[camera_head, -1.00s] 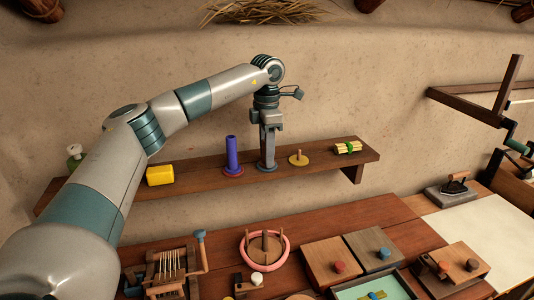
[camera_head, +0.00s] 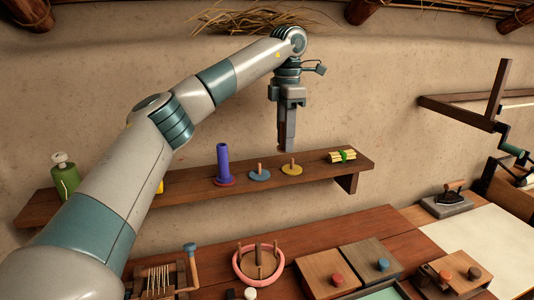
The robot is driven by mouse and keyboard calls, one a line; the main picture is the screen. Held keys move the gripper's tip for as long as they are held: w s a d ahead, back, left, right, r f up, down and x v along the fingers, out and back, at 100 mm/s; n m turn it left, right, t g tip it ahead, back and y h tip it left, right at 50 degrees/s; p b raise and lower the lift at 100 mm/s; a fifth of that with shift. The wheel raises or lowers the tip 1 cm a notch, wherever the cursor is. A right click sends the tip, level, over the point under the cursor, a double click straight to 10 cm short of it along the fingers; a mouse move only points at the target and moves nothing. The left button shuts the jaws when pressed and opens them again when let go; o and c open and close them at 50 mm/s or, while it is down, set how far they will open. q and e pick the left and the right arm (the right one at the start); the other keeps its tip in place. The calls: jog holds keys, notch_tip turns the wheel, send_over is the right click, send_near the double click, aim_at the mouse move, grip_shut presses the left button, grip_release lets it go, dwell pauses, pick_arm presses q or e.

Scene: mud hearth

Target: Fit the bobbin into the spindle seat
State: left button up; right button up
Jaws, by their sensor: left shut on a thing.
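My left gripper (camera_head: 287,130) hangs in front of the wall, above the shelf. It is shut on a narrow reddish-brown thing (camera_head: 286,143), apparently a bobbin, mostly hidden by the fingers. It is held upright, clear of the shelf. Below it, a blue disc with a bare wooden peg (camera_head: 260,173) and a yellow disc with a bare peg (camera_head: 291,169) sit on the shelf. A purple bobbin (camera_head: 223,160) stands upright on a red disc (camera_head: 224,182). I cannot tell which part is the spindle seat. My right gripper is not in view.
On the table below are a pink ring (camera_head: 238,270) around pegs, wooden boxes (camera_head: 383,265) and an iron (camera_head: 450,198).

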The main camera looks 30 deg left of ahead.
pick_arm(q)
jog(key=d+r, duration=0.1)
jog(key=w+d+r, duration=0.1)
jog(key=d+r, duration=0.1)
jog(key=d, duration=0.1)
jog(key=shift+w+d+b, duration=0.1)
jog(key=shift+w+b, duration=0.2)
jog(key=shift+w, duration=0.1)
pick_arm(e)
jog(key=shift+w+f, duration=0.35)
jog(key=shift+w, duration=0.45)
pick_arm(q)
jog(key=shift+f, duration=0.1)
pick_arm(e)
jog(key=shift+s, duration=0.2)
pick_arm(q)
jog(key=s+d+f+m, duration=0.3)
jog(key=s+f+m, duration=0.1)
jog(key=f+m, duration=0.25)
jog(key=s+d+f+m, duration=0.3)
jog(key=f+m, duration=0.3)
jog(key=m, duration=0.2)
jog(key=s+d+f+m, duration=0.2)
jog(key=s+f+m, duration=0.3)
jog(key=s, duration=0.3)
jog(key=s+d+f+m, duration=0.3)
jog(key=s+f+m, duration=0.2)
jog(key=s+m, duration=0.3)
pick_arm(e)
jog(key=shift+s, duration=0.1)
